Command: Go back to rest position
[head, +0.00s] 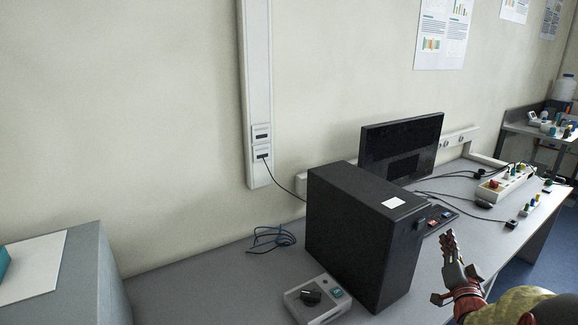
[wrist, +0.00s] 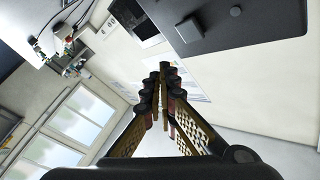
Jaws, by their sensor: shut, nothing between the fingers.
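My gripper (head: 449,246) is at the lower right in the head view, raised in front of the table, to the right of a black computer case. Its fingers point up. In the wrist view my gripper (wrist: 163,72) has its two fingers brought together at the tips, with nothing between them. The wrist view is strongly tilted and shows the wall, windows and part of the bench.
The black computer case (head: 345,235) stands on the grey table (head: 205,290), with a control box (head: 318,300) before it. A monitor (head: 402,148), a keyboard (head: 440,222) and a power strip (head: 505,183) are farther back. A grey cabinet (head: 88,280) is at left.

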